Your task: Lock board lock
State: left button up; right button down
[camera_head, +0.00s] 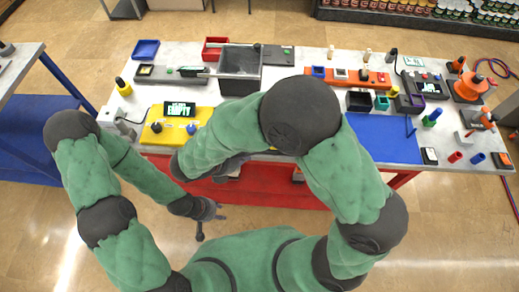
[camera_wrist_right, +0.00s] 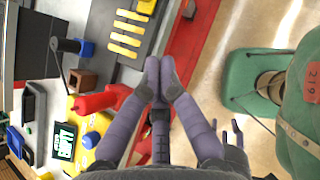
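A grey board area (camera_wrist_right: 100,33) with several yellow bars (camera_wrist_right: 123,40) shows at the top of the right wrist view. I cannot single out its lock. My right gripper (camera_wrist_right: 159,66) has its fingertips together beside the board and the table's red front edge, with nothing visible between them. In the head view my right forearm hides this area. A red rounded part (camera_wrist_right: 102,100) lies just left of the right fingers; I cannot tell whether they touch. My left gripper (camera_head: 201,232) hangs in front of the table, empty; its fingers look apart in the right wrist view (camera_wrist_right: 226,126).
A yellow unit (camera_head: 160,135) with a lit display (camera_head: 179,109) stands at the table's left front. A black bin (camera_head: 240,62), an orange rack (camera_head: 349,84) and a blue mat (camera_head: 385,148) lie farther back and right. The floor in front is clear.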

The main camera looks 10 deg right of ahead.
jog(key=w+d+r+b+x, duration=0.1)
jog(key=d+r+x, duration=0.1)
jog(key=x, duration=1)
jog(key=shift+f+b, duration=0.2)
jog(key=shift+b, duration=0.2)
jog(key=shift+d, duration=0.15)
